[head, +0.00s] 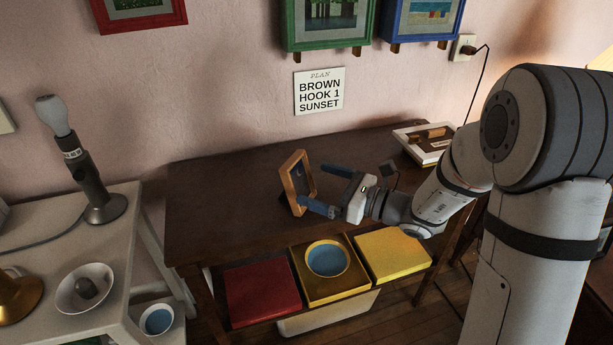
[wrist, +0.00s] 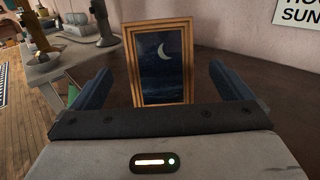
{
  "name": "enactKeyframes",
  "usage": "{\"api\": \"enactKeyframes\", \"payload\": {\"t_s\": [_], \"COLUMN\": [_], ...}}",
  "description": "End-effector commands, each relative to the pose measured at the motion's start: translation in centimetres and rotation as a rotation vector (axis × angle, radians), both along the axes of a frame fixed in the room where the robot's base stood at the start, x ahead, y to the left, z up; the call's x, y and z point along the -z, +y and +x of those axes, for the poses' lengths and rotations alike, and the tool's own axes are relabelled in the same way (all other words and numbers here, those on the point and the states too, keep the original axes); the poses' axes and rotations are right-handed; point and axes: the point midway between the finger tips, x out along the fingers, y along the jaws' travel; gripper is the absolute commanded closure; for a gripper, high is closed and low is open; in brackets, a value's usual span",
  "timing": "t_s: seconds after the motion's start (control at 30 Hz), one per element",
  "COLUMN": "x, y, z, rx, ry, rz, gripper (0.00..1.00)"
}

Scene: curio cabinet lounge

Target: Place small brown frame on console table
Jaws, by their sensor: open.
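The small brown frame (head: 299,182) stands on the dark brown console table (head: 220,195), leaning back slightly. In the wrist view the frame (wrist: 161,62) shows a dark night picture with a crescent moon and stands just ahead, between my fingers. My gripper (head: 328,189) is open, with one blue finger on each side of the frame and a visible gap to it. In the wrist view my gripper's fingers (wrist: 165,88) are spread wider than the frame. The fingers do not appear to touch it.
A white-framed item (head: 425,143) lies at the table's back right. Red (head: 262,291), brown and yellow (head: 392,255) boxes sit along the front. A white side table (head: 120,240) with a lamp (head: 90,170) stands left. Green and blue frames hang above a sign (head: 319,91). The tabletop's left is clear.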

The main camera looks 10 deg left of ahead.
Motion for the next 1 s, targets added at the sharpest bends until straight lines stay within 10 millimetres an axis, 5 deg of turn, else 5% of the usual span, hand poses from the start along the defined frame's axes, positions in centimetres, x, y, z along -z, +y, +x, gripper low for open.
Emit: {"api": "enactKeyframes", "payload": {"t_s": [0.3, 0.67, 0.77, 1.0], "x": [-0.1, -0.1, -0.2, 1.3], "y": [-5.3, -6.1, -5.7, -7.4], "z": [-1.2, -2.1, -4.0, -13.2], "rx": [0.002, -0.021, -0.098, -0.489], "ry": [0.000, -0.013, -0.064, -0.377], "rz": [0.000, -0.017, -0.093, -0.515], "gripper": [0.01, 0.01, 0.01, 0.01]}}
